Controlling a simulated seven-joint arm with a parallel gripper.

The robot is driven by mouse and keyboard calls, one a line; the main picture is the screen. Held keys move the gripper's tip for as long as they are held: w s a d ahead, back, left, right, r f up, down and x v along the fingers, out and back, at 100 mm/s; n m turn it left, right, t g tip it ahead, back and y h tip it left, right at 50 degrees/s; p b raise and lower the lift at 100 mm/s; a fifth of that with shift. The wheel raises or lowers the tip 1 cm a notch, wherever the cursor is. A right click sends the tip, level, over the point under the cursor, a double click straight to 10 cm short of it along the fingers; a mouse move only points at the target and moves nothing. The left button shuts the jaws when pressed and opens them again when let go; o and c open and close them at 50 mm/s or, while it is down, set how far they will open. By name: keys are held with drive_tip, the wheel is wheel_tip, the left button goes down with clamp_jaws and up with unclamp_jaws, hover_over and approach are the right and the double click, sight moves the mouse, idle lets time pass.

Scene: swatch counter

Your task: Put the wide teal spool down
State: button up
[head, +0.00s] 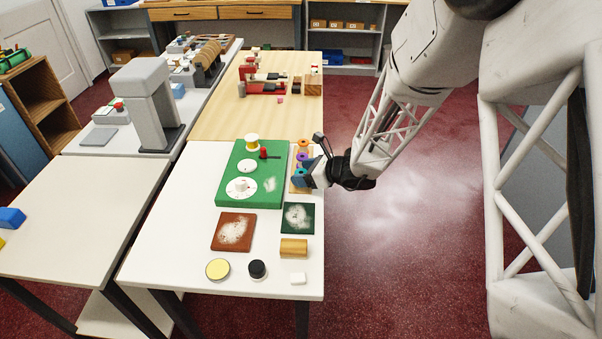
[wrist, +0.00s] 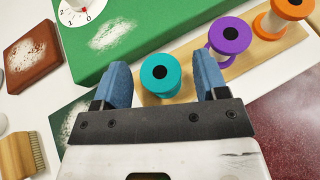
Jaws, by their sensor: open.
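The wide teal spool (wrist: 161,75) stands upright at the near end of a wooden strip (wrist: 188,73) in the wrist view. My gripper (wrist: 162,84) is open, with one blue finger on each side of the spool and a visible gap to each. In the head view my gripper (head: 303,178) reaches in from the right, over the strip beside the green board. A little teal (head: 300,171) shows there; the rest of the spool is hidden by the gripper.
A purple spool (wrist: 229,34) and an orange spool (wrist: 285,12) stand farther along the strip. The green board (head: 226,187) lies to the left, bearing a dial and a yellow spool. A dark green pad (head: 298,213), a brown pad (head: 233,231) and a wooden brush (head: 293,248) lie nearer.

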drive_tip(key=v, duration=1)
drive_tip(key=shift+s+d, duration=0.15)
drive_tip(key=shift+d, duration=0.2)
drive_tip(key=shift+r, duration=0.15)
idle(0.3)
drive_tip(key=s+d+r+n+h, duration=0.4)
drive_tip(key=s+r+n, duration=0.2)
drive_tip(key=s, duration=0.4)
drive_tip(key=s+d+r+n+g+h, duration=0.1)
drive_tip(key=s+d+r+n+h, duration=0.3)
drive_tip(key=s, duration=0.7)
drive_tip(key=s+d+r+n+g+h, duration=0.1)
drive_tip(key=s+d+r+n+h, duration=0.3)
drive_tip(key=s+r+n, duration=0.4)
drive_tip(key=s+n, duration=0.2)
drive_tip(key=n, duration=0.2)
drive_tip(key=shift+s+d+r, duration=0.2)
drive_tip(key=shift+d+r, duration=0.05)
drive_tip(key=shift+r, duration=0.05)
